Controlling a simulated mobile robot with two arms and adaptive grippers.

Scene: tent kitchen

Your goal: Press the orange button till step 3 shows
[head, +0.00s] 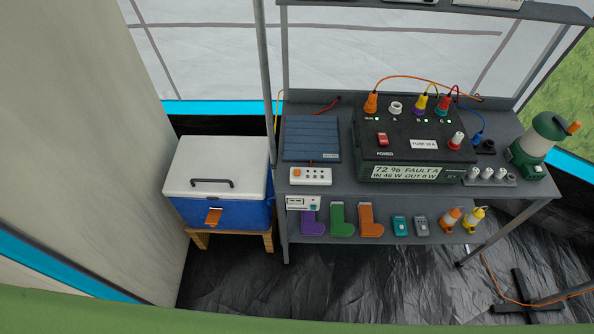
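The white strip (310,182) lies at the front left of the grey shelf top, with a small orange spot (296,172) at its left end that looks like a button. The black power box (366,150) stands right of it. Its large screen (405,173) reads 72 % FAULT A, IN 46 W OUT 0 W. A smaller label or screen (453,174) beside it is too small to read; I see no readable step number. A red power switch (382,139) sits on the box. Neither of my grippers is in view.
A blue panel (311,139) lies behind the strip. A green lantern (541,135) stands at the right end. A small white device (303,203) sits at the shelf's front edge. A blue cooler (222,213) with a white lid stands left. The floor in front looks clear.

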